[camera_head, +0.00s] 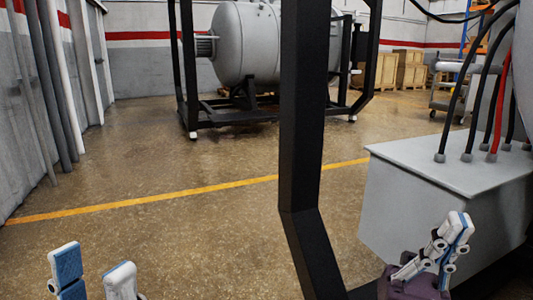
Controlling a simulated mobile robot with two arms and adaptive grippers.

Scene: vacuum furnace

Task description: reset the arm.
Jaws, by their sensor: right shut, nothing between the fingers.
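My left gripper (94,275) shows at the bottom left corner. Its two white and blue fingers stand apart, open, with bare floor seen between them. The lower part of it is cut off by the picture's edge. My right gripper (454,232) is at the lower right, pointing up, with its fingers together and nothing held. It shows in front of the grey metal box (430,200). I cannot tell whether it touches the box.
A black frame post (302,110) stands close in front, between my grippers. Black and red cables (497,100) rise from the grey box. A grey furnace vessel (250,40) on a black frame and wooden crates (387,70) stand behind. The floor around the yellow line (150,202) is clear.

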